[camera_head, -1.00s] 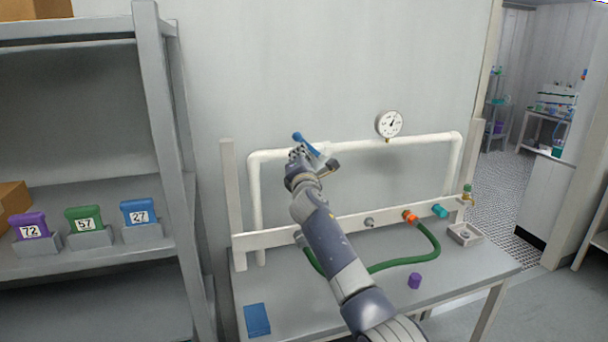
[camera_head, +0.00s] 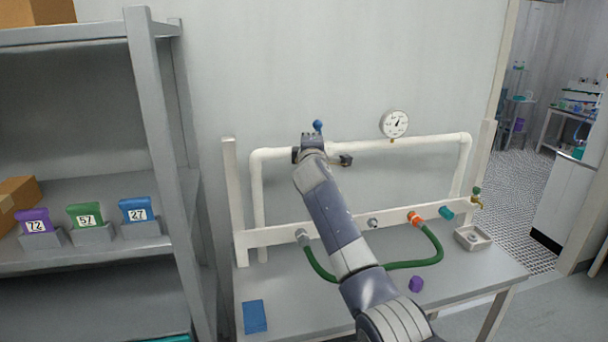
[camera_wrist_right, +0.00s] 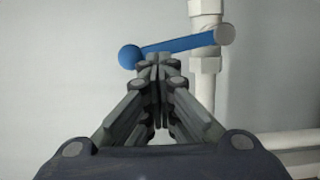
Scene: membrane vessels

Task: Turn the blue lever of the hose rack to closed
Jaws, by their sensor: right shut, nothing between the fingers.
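The blue lever (camera_wrist_right: 180,45) of the hose rack (camera_head: 240,205) runs from a round knob to a grey pivot on the white pipe. In the right wrist view it lies nearly crosswise to the pipe, slightly slanted. In the head view only its knob (camera_head: 318,126) shows, above the pipe; my gripper hides the rest. My right gripper (camera_wrist_right: 158,62) is shut and empty. It also shows in the head view (camera_head: 310,139). Its fingertips are at the lever's knob half; I cannot tell if they touch. My left gripper is not in view.
A pressure gauge (camera_head: 394,124) sits on the pipe to the right. A green hose (camera_head: 400,265) loops below, with an orange fitting (camera_head: 414,219). A blue block (camera_head: 255,316) and a purple piece (camera_head: 416,284) lie on the bench. A shelf (camera_head: 160,150) stands at left.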

